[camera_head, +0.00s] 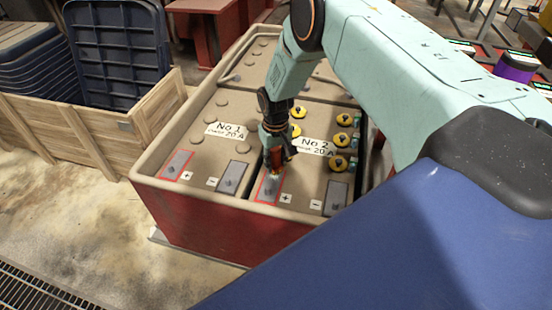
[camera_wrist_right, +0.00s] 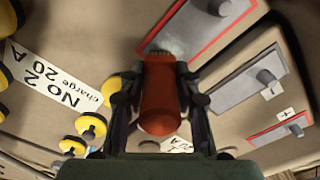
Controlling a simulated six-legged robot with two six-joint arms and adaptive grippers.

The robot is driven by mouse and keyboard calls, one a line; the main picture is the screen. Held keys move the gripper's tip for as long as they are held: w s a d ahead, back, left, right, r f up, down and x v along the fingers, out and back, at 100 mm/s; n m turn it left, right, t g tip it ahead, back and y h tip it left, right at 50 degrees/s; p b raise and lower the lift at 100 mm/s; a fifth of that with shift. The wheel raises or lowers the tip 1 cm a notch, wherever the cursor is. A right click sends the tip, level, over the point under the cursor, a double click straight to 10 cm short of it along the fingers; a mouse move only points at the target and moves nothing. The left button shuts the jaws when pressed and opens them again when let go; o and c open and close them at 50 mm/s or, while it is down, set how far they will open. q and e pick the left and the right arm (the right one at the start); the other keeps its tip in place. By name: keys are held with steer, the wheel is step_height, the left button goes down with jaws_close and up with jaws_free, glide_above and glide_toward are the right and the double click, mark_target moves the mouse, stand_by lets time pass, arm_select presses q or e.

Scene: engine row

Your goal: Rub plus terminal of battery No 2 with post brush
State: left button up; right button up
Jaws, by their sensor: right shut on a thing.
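The red-orange post brush (camera_head: 277,160) is in my right gripper (camera_head: 274,138), which is shut on it; it also shows in the right wrist view (camera_wrist_right: 161,95). Its pale bristle end (camera_wrist_right: 165,47) points at the plus terminal of battery No 2 (camera_head: 268,188), a grey plate with a post inside a red outline. In the wrist view this terminal (camera_wrist_right: 208,28) is cut by the top edge. The bristles are beside its post, near the red outline. I cannot tell whether they touch the plate. The No 2 label (camera_head: 317,146) is just right of the gripper. My left gripper is not in view.
Battery No 2's minus plate (camera_head: 335,198) lies to the right. Battery No 1's plus (camera_head: 176,165) and minus (camera_head: 233,177) plates lie left. Yellow caps (camera_head: 341,141) stand right of the gripper. The case's raised rim (camera_head: 200,199) runs along the front. A wooden crate (camera_head: 80,140) stands left.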

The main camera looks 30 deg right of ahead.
steer(key=shift+s+a+p, duration=1.65)
steer(key=shift+a+p, duration=0.05)
steer(key=shift+a, duration=0.15)
steer(key=shift+s+a, duration=0.1)
steer(key=shift+a, duration=0.05)
steer(key=shift+r+p, duration=2.65)
steer(key=shift+r, duration=0.35)
step_height(320, 180, up, 3)
steer(key=p, duration=0.2)
steer(key=shift+p, duration=0.3)
steer(key=shift+f, duration=0.1)
steer(key=shift+f+b, duration=2.7)
steer(key=shift+f, duration=0.75)
